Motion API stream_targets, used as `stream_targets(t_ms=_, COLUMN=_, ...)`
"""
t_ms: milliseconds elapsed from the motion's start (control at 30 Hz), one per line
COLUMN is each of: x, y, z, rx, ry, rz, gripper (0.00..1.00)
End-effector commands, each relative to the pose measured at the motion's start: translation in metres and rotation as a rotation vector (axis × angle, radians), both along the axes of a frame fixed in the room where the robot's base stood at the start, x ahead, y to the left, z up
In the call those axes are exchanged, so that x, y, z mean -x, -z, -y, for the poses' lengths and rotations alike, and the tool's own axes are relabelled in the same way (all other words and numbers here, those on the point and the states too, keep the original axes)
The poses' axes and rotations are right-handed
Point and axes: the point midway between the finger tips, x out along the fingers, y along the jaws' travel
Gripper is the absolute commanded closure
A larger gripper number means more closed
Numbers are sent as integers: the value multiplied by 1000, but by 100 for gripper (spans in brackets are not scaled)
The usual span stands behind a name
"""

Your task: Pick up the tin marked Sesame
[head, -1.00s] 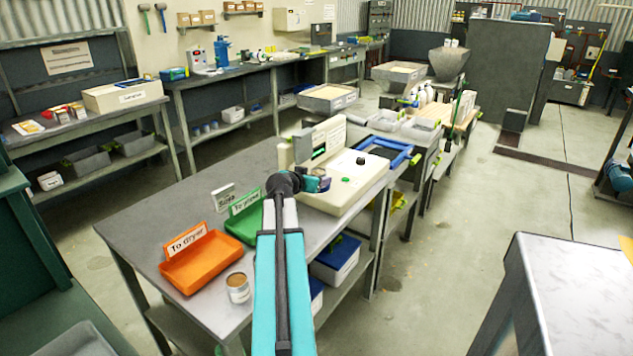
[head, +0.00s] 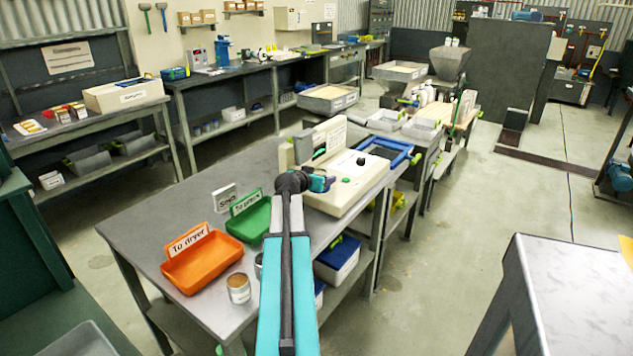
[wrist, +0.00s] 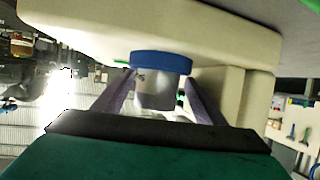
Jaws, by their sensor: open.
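My gripper (head: 326,183) is open beside the cream bench machine (head: 348,190). In the wrist view its two purple fingers (wrist: 158,80) stand on either side of a pale grey cylinder (wrist: 155,96) with a blue band (wrist: 160,62) at one end. I cannot tell whether the fingers touch it, and its small dark mark is unreadable. An open-topped tin (head: 239,288) with brown contents stands near the front bench edge. A second tin (head: 258,266) is mostly hidden behind my arm. I cannot read a Sesame label on either.
An orange tray (head: 205,268) marked "To dryer", a green tray (head: 250,226) and a small white sign (head: 225,198) stand on the metal bench (head: 150,225), left of my arm. The cream machine stands close by my gripper. The bench's left end is clear.

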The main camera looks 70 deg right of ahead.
Motion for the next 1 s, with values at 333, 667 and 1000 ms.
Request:
stream_targets(t_ms=333, x=0, y=9, z=22, rx=0, ry=-1, rz=-1, gripper=35)
stream_targets(t_ms=667, x=1, y=10, z=22, rx=0, ry=-2, rz=1, gripper=35)
stream_targets(t_ms=1000, x=1, y=10, z=22, rx=0, ry=-1, rz=0, gripper=58)
